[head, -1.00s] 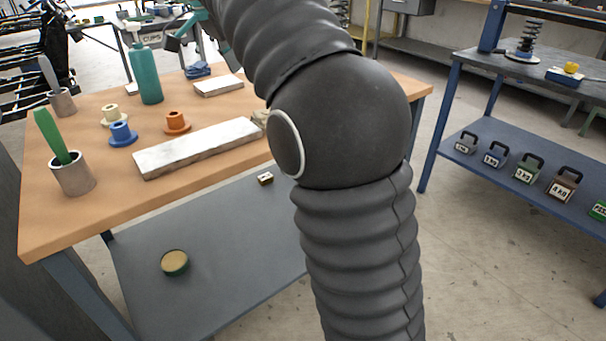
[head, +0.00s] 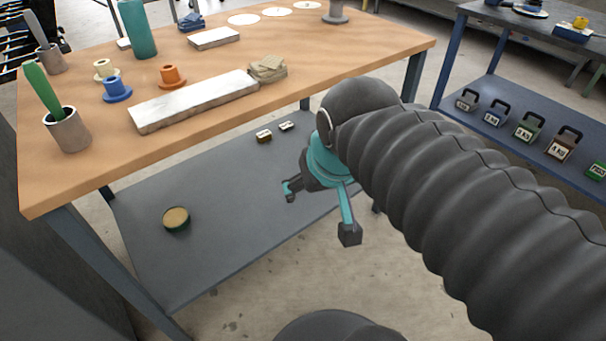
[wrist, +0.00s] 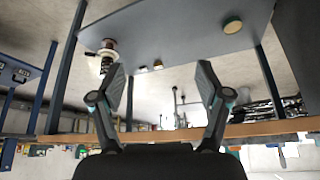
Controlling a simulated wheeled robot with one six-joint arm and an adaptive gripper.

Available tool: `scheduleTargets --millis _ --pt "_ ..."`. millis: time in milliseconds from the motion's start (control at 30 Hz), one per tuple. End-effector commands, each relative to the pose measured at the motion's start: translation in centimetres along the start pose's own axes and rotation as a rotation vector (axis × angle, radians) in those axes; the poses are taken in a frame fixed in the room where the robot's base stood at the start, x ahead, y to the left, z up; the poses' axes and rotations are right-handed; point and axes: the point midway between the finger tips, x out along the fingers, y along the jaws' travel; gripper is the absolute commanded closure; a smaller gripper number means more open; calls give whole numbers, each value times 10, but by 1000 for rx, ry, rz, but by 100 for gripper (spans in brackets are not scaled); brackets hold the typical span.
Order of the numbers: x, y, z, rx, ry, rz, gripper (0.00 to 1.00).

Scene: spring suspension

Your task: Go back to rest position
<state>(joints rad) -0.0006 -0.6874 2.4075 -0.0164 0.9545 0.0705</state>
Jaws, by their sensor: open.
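My gripper (head: 320,213) is open and empty, with teal fingers spread apart. In the head view it hangs in front of the wooden workbench, near the right part of the grey lower shelf (head: 205,265). In the wrist view, which is upside down, both fingers (wrist: 162,90) stand wide apart with nothing between them. My dark ribbed arm crosses the right side of the head view and hides part of the bench's right leg area and the floor.
The workbench (head: 340,55) holds cups, coloured bushings, a bottle and a pale bar (head: 195,100). A round tin (head: 176,219) and small blocks (head: 264,136) lie on the lower shelf. A blue table (head: 500,100) with several weights stands at right; bare floor lies between.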

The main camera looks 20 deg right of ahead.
Motion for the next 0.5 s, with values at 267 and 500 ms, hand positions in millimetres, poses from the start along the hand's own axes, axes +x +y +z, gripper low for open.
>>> scheduleTargets --millis 267,500 --pt "14 -2 27 -62 26 -14 24" --pt "14 -1 27 -61 25 -14 24"
